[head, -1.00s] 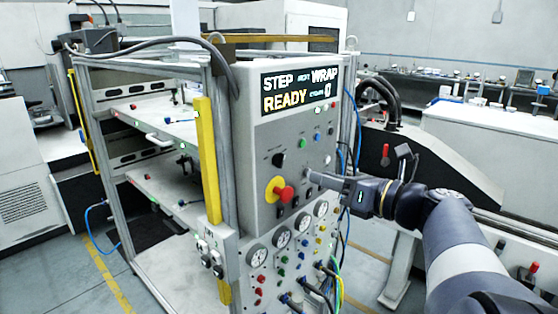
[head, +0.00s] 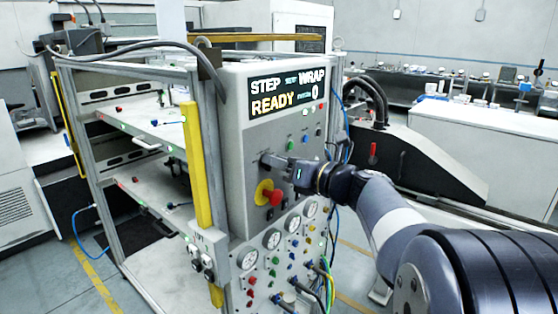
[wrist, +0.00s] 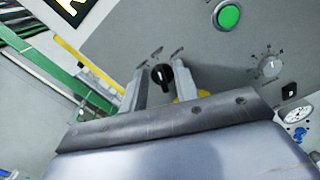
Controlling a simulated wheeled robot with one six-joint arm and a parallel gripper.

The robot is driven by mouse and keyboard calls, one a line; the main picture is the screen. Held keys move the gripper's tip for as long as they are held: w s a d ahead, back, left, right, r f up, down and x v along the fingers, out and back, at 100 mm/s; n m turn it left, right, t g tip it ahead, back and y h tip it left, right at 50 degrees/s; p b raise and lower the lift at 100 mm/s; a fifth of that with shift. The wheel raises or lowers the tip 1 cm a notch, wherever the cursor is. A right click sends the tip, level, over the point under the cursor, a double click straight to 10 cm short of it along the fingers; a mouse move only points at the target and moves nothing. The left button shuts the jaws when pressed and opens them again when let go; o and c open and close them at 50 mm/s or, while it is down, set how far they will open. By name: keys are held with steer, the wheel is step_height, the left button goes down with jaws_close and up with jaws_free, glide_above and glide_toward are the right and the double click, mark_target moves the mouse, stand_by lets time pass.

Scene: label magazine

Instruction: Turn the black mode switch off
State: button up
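The black mode switch (wrist: 161,76) is a round rotary knob with a white pointer line on the grey control panel (head: 242,130). In the wrist view its pointer stands close to upright, below several small label marks. My gripper (wrist: 160,84) is open, with one finger on each side of the knob. Whether the fingers touch the knob, I cannot tell.
The stop button's yellow collar (head: 262,190) sits just below my gripper. A green button (wrist: 229,16) and a grey dial (wrist: 268,67) are nearby. Gauges (head: 273,239) and cables fill the lower panel. A display (head: 287,94) reads STEP, WRAP, READY.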

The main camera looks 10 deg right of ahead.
steer(key=shift+c, duration=0.6)
jaws_close()
steer(key=shift+n+b, duration=0.35)
steer(key=shift+n, duration=0.05)
steer(key=shift+a+f+n+b, duration=0.1)
steer(key=shift+a+n+b, duration=0.05)
steer(key=shift+n+b, duration=0.75)
steer(key=n+b, duration=0.3)
steer(key=n, duration=0.1)
steer(key=shift+s+a+n+b, duration=0.15)
steer(key=shift+n+b, duration=0.15)
steer(key=shift+b, duration=0.1)
steer(key=n+b, duration=0.5)
steer(key=n, duration=0.1)
steer(key=shift+s+a+f+b, duration=0.15)
steer(key=shift+a+f+b, duration=0.1)
steer(key=shift+b, duration=0.15)
steer(key=shift+s+a+n+b, duration=0.1)
steer(key=shift+n+b, duration=1.8)
steer(key=shift+n, duration=0.5)
